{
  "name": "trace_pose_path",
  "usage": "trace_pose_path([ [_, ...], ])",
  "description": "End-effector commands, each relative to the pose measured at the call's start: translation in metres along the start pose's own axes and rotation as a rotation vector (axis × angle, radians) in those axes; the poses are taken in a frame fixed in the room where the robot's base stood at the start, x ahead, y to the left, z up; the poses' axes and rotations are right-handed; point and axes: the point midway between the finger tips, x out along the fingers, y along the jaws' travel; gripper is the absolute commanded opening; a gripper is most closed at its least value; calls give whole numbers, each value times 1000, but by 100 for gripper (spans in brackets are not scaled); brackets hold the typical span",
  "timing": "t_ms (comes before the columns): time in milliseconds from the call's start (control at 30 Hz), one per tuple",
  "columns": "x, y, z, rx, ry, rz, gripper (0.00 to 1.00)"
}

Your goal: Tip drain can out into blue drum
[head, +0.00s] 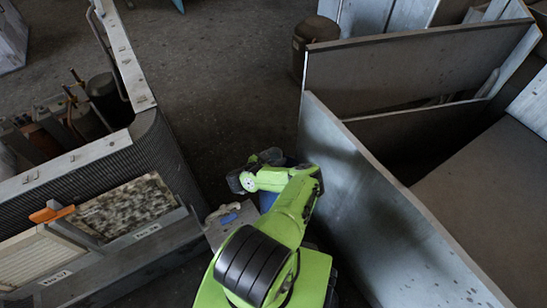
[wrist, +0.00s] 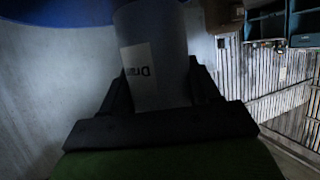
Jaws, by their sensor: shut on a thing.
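The drain can (wrist: 155,40) is a pale grey cylinder with a white label, between the dark fingers of my gripper (wrist: 160,90) in the wrist view. The label's lettering appears turned over in that view and is only partly readable. The can's mouth and contents are hidden. In the head view my gripper (head: 244,181) is at the end of my green arm, over the blue drum (head: 268,201). Only a small blue patch of the drum shows there, as my arm covers the rest. A blue surface, likely the drum, fills the top left of the wrist view (wrist: 60,12).
A large grey panel (head: 380,215) stands close to the right of my arm. A housing with a ribbed side (head: 160,150) and a dirty filter (head: 125,207) stands to the left. A small board with a blue item (head: 229,218) lies beside the drum. Open floor (head: 215,60) lies beyond.

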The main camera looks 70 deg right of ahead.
Motion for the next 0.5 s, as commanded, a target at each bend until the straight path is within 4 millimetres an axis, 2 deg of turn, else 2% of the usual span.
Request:
trace_pose_path([
  [500, -3, -3, -5, 118, -23, -50, 30],
])
